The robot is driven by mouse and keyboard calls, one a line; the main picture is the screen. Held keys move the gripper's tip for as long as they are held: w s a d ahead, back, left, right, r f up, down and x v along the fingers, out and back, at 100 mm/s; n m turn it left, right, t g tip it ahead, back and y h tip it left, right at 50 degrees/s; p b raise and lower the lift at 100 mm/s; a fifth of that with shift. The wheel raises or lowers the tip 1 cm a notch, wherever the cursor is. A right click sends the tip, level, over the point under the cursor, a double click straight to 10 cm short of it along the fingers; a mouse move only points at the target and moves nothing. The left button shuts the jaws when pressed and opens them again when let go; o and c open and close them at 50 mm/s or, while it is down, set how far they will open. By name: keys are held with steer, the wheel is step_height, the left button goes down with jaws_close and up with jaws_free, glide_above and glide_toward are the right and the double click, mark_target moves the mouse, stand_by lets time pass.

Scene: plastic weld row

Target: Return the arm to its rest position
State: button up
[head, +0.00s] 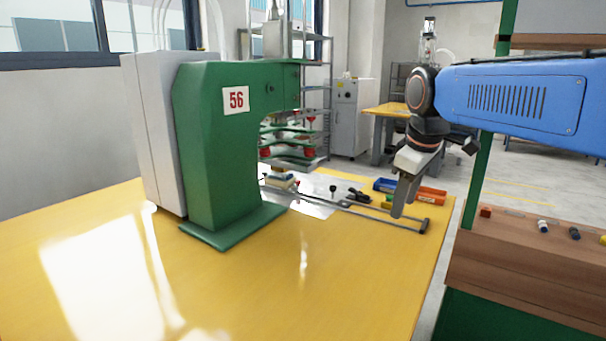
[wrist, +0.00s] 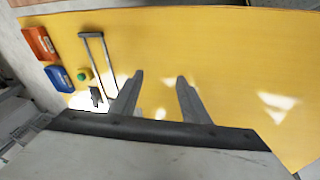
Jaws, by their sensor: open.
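My gripper (head: 400,208) hangs at the end of my blue arm, over the right end of the yellow table in the head view. In the wrist view my gripper (wrist: 160,80) shows two grey fingers spread apart with nothing between them. Below lies the yellow table top (wrist: 210,50). In the head view the fingers overlap the end of a grey metal frame (head: 424,226); I cannot tell the height between them. The frame also shows left of the fingers in the wrist view (wrist: 96,62).
A green welding machine (head: 228,150) marked 56 stands on the yellow table (head: 330,275). An orange bin (wrist: 40,45) and a blue bin (wrist: 60,79) lie near the table's edge. A wooden-topped bench (head: 520,265) stands at the right. The table's front is clear.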

steer(key=s+d+f+m, duration=0.3)
steer(key=s+f, duration=0.6)
steer(key=s, duration=0.3)
steer(key=s+d+f+m+t, duration=0.1)
steer(key=s+d+f+m, duration=0.2)
steer(key=s+f+m, duration=0.3)
steer(key=s+f, duration=0.4)
steer(key=s, duration=0.2)
